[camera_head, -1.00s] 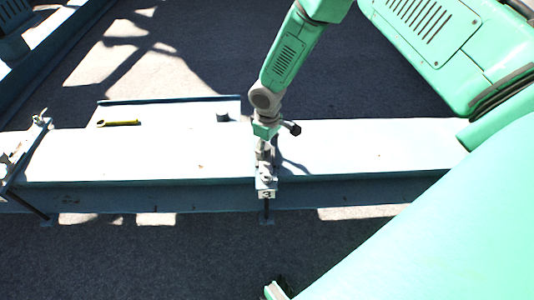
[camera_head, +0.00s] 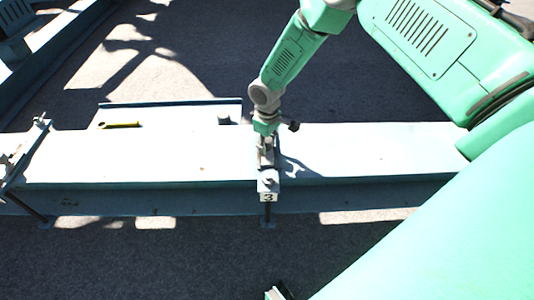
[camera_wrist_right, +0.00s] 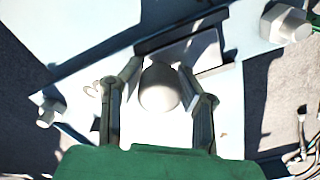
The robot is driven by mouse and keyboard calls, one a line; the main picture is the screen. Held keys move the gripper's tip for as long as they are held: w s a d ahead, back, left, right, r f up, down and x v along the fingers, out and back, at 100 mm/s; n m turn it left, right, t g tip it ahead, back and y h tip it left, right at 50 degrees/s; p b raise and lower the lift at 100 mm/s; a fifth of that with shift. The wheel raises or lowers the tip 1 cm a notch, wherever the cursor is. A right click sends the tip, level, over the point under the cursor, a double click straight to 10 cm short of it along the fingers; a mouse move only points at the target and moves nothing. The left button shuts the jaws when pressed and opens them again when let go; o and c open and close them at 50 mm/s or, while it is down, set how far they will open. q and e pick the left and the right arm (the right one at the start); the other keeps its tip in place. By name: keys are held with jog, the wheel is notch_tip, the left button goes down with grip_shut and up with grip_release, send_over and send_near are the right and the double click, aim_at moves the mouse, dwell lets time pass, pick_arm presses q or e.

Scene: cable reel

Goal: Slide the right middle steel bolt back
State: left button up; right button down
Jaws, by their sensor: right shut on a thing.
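My right gripper (camera_head: 266,150) reaches down onto the pale beam at the small steel fitting above a plate marked 3 (camera_head: 268,197). In the right wrist view, my right gripper's two fingers (camera_wrist_right: 158,85) stand on either side of a round grey bolt head (camera_wrist_right: 160,88), and it is shut on this steel bolt. The bolt's shaft and how far it sits in the fitting are hidden. In the head view the gripper covers most of the bolt.
The pale beam (camera_head: 370,150) runs across the view. A yellow tool (camera_head: 119,125) and a short dark cylinder (camera_head: 224,118) lie on a raised-edge plate at the beam's back. Another bracket with a rod (camera_head: 28,155) stands at the left. The beam between them is mostly clear.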

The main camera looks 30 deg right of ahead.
jog(key=shift+w+d+f, duration=0.2)
jog(key=shift+w+d, duration=0.2)
jog(key=shift+w, duration=0.05)
jog(key=shift+w+d+r, duration=0.15)
jog(key=shift+w+r, duration=0.05)
jog(key=c, duration=1.2)
grip_release()
jog(key=shift+o, duration=0.2)
jog(key=shift+w+f, duration=0.1)
jog(key=shift+r, duration=0.4)
notch_tip(320, 180, up, 11)
jog(key=shift+d, duration=0.15)
